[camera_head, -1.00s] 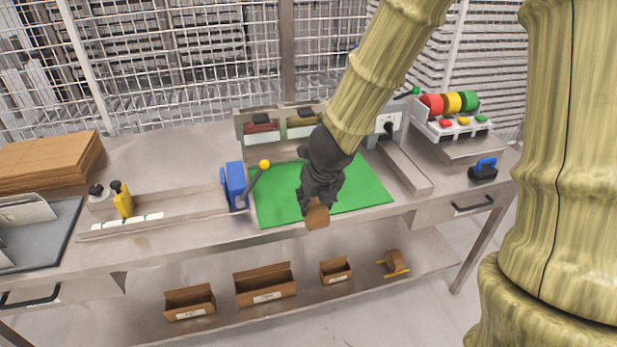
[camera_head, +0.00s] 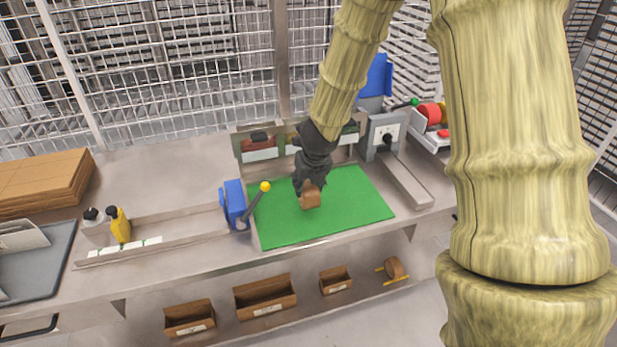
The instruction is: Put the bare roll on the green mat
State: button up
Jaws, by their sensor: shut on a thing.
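The green mat (camera_head: 348,213) lies flat on the steel bench, right of the blue lever device. My gripper (camera_head: 306,186) is black, points down over the mat's middle left part, and is shut on a small brown roll (camera_head: 311,200). The roll shows below the fingers against the green. I cannot tell whether it touches the mat or hangs just above it. The fingers partly hide the roll.
A blue device with a yellow-knobbed lever (camera_head: 235,203) stands at the mat's left edge. Bins (camera_head: 260,150) and a grey box with a dial (camera_head: 383,136) stand behind it. Several cardboard boxes (camera_head: 264,297) and another brown roll (camera_head: 395,269) are on the lower shelf.

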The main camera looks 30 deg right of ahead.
jog(key=w, duration=0.1)
jog(key=w+d+p, duration=0.1)
jog(key=w+d, duration=0.1)
jog(key=shift+w+d+f+p, duration=0.2)
jog(key=shift+w+f+p, duration=0.1)
jog(key=shift+w, duration=0.1)
jog(key=shift+s+x, duration=0.15)
jog(key=shift+x, duration=0.75)
jog(key=shift+s+x, duration=0.15)
jog(key=shift+x, duration=0.7)
jog(key=shift+f, duration=0.25)
jog(key=o, duration=1.1)
jog(key=shift+d, duration=0.1)
jog(key=shift+o, duration=0.2)
jog(key=shift+r, duration=0.15)
jog(key=shift+r, duration=0.2)
jog(key=p+v, duration=0.2)
jog(key=v, duration=0.9)
jog(key=shift+s+r, duration=0.25)
jog(key=shift+s, duration=0.05)
